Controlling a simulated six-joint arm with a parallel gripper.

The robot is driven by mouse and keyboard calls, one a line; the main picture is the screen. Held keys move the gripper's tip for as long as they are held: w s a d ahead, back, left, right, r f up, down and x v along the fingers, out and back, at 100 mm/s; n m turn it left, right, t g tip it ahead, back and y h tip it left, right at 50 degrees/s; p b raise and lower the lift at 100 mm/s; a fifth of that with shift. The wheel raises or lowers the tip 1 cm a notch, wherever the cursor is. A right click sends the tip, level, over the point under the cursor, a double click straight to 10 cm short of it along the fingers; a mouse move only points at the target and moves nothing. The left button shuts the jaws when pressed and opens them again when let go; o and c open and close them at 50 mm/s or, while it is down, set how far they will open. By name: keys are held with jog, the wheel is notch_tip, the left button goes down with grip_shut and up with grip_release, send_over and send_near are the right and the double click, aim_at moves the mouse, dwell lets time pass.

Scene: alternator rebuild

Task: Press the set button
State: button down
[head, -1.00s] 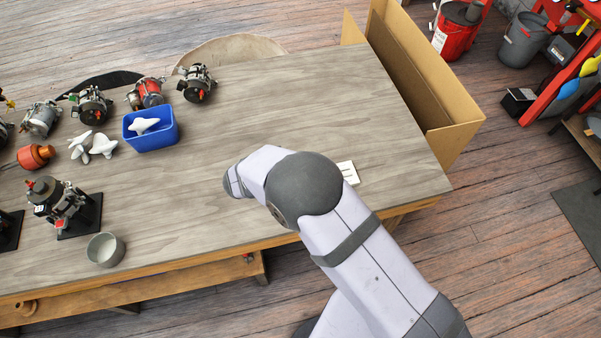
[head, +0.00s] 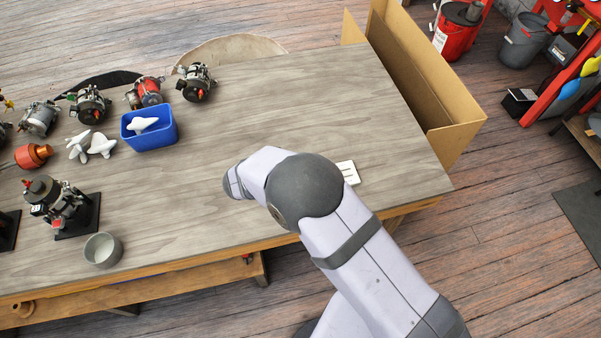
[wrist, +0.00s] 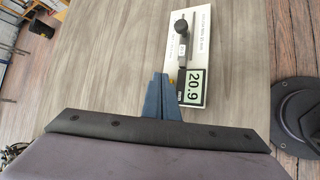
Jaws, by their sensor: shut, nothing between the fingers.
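In the head view only a corner of the white plate (head: 349,172) shows past my arm. A small dark strip with a tiny label (wrist: 181,97) sits left of the display; I cannot tell whether it is the set button. My gripper (wrist: 168,78) is shut and empty, its blue fingertips just left of the gauge. Contact cannot be told. The head view hides the fingers.
The grey wooden table (head: 270,110) is mostly clear in the middle. At left are a blue bin (head: 152,140), white parts, several alternators and a grey cup (head: 103,251). An open cardboard box (head: 462,125) stands past the right edge. A dark round object (wrist: 300,110) shows at right.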

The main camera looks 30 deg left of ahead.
jog(key=shift+f+b, duration=0.45)
jog(key=shift+b, duration=0.05)
dwell(0.6)
jog(key=shift+r, duration=0.15)
jog(key=shift+r+p, duration=0.45)
jog(key=shift+r, duration=0.3)
jog(key=shift+r, duration=0.15)
jog(key=shift+r+p, duration=1.5)
jog(key=shift+r, duration=0.85)
